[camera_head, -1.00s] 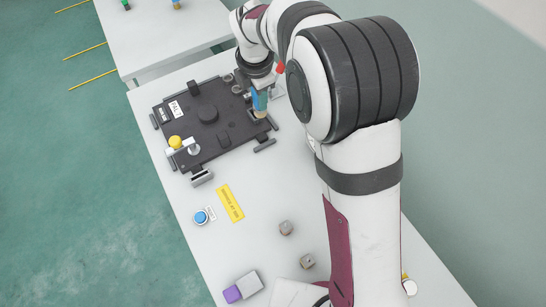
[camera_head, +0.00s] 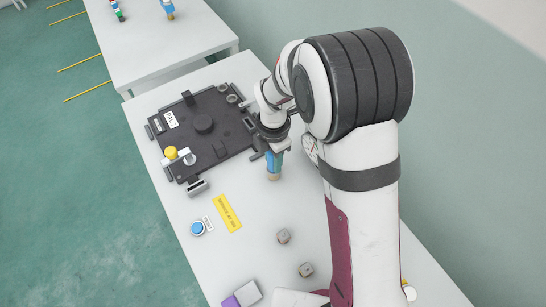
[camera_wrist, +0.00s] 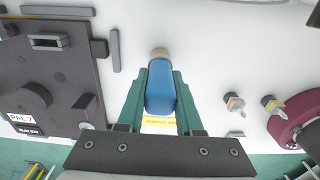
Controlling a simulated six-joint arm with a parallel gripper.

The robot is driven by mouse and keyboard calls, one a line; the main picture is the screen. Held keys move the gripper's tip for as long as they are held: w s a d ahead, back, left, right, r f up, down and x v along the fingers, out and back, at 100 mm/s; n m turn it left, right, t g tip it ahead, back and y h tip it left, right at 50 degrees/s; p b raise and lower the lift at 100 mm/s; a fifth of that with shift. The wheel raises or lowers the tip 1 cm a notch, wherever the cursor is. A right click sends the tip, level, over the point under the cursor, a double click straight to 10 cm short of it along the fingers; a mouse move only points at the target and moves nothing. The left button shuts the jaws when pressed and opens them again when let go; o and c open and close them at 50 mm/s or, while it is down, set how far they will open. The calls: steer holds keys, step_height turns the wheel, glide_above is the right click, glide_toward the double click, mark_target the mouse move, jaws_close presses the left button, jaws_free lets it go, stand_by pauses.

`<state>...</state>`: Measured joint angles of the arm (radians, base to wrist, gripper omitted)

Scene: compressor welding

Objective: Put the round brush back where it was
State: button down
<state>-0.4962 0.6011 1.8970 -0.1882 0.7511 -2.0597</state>
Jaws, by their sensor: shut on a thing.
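The round brush (camera_head: 273,168) has a blue handle and a tan end that points down. My gripper (camera_head: 273,153) is shut on its handle and holds it upright, to the right of the black fixture plate, over bare table. Whether the tan end touches the table cannot be told. In the wrist view the brush (camera_wrist: 161,88) sits between the two green fingers of my gripper (camera_wrist: 160,90), with its tan end toward the top of the picture.
The black plate (camera_head: 225,135) carries a yellow knob (camera_head: 170,153). Nearer are a blue button (camera_head: 197,228), a yellow label (camera_head: 228,213), two small grey-brown blocks (camera_head: 283,237) and a purple-and-white block (camera_head: 246,294). Another table (camera_head: 150,45) stands behind.

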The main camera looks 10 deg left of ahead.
steer(key=shift+f, duration=0.1)
steer(key=c, duration=0.6)
jaws_free()
steer(key=shift+o, duration=0.2)
